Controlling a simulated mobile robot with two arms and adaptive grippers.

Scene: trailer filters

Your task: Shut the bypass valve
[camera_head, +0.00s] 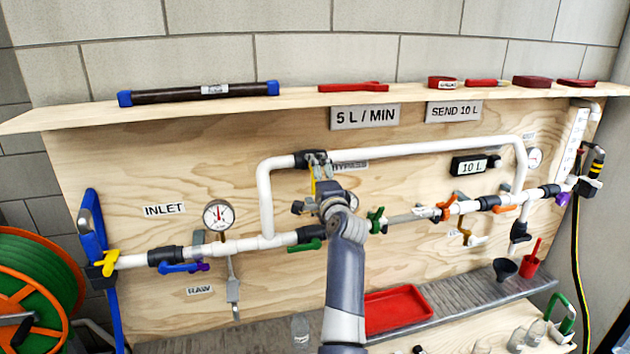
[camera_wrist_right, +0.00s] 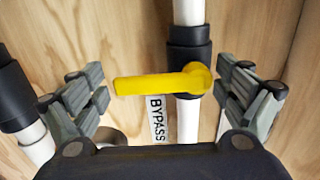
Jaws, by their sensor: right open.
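The bypass valve's yellow lever (camera_wrist_right: 150,85) lies crosswise to its white pipe in the right wrist view. Its round hub sits over a black fitting (camera_wrist_right: 190,65), with the BYPASS label (camera_wrist_right: 157,119) beside the pipe. My right gripper (camera_wrist_right: 162,88) is open, one finger near the lever's free end and the other near the hub, with small gaps visible. In the head view my right gripper (camera_head: 321,172) is at the left part of the upper bypass pipe (camera_head: 420,150) and partly hides the yellow lever (camera_head: 313,186). My left gripper is not in view.
Below are a blue-handled valve (camera_head: 180,267), a green lever (camera_head: 305,246) and a green valve (camera_head: 376,220). A pressure gauge (camera_head: 218,215) is at left. A shelf (camera_head: 310,97) overhangs the board. A red tray (camera_head: 395,308) lies below.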

